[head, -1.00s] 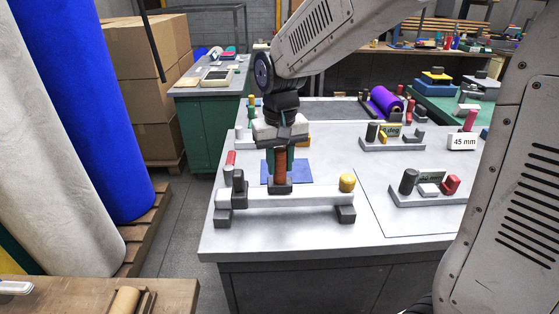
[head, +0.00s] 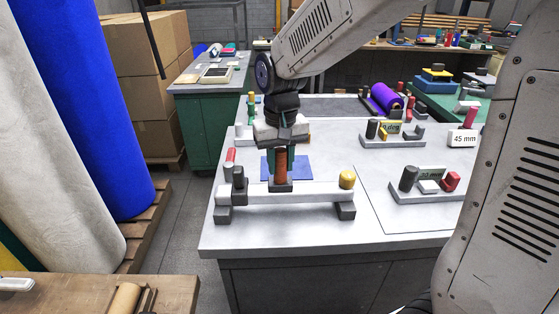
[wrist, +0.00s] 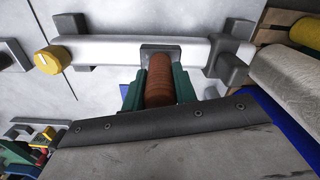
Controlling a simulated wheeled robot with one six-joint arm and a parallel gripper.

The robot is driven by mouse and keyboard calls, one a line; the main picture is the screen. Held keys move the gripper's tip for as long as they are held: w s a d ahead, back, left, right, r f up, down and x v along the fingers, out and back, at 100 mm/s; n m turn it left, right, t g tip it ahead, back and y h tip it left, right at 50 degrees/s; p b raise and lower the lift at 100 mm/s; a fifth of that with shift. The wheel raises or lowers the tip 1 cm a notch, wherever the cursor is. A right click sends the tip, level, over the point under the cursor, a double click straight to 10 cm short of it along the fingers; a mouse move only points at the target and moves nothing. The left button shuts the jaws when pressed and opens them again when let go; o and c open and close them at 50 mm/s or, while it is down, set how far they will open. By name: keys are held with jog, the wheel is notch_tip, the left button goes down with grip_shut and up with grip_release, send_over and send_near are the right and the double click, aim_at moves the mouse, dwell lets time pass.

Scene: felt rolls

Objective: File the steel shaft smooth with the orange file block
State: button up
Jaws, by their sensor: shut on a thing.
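The pale steel shaft (head: 318,193) lies level across two dark supports near the bench's front edge. A yellow knob (head: 347,179) stands at its right end. The file block (head: 281,187) has a dark base and a brown-orange upright handle. The base sits on the shaft, left of its middle; whether it presses on it I cannot tell. My gripper (head: 281,160) is shut on the handle from above, its dark green fingers on either side. In the wrist view, the shaft (wrist: 110,50) runs across the top and the handle (wrist: 160,82) is between the fingers.
A dark upright block (head: 239,178) stands at the shaft's left end, near a red peg (head: 230,157). A blue mat (head: 298,168) lies behind the shaft. Small racks with pegs (head: 430,187) stand to the right. Tall felt rolls (head: 95,110) stand at left.

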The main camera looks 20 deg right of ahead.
jog(key=shift+s+d+r, duration=0.1)
jog(key=shift+s+d, duration=0.1)
jog(key=shift+d, duration=0.35)
jog(key=shift+s+d, duration=0.15)
jog(key=shift+d, duration=0.4)
jog(key=shift+a, duration=0.1)
jog(key=shift+w+a, duration=0.2)
jog(key=shift+a, duration=0.35)
jog(key=shift+w+a, duration=0.15)
jog(key=shift+a, duration=0.35)
jog(key=shift+d, duration=0.1)
jog(key=shift+s+d, duration=0.2)
jog(key=shift+d, duration=0.35)
jog(key=shift+s+d, duration=0.15)
jog(key=shift+d, duration=0.35)
jog(key=shift+a, duration=0.1)
jog(key=shift+w+a+f, duration=0.1)
jog(key=shift+w+a, duration=0.05)
jog(key=shift+a, duration=0.3)
jog(key=shift+w+a+f, duration=0.1)
jog(key=shift+w+a, duration=0.05)
jog(key=shift+a, duration=0.3)
jog(key=shift+d, duration=0.15)
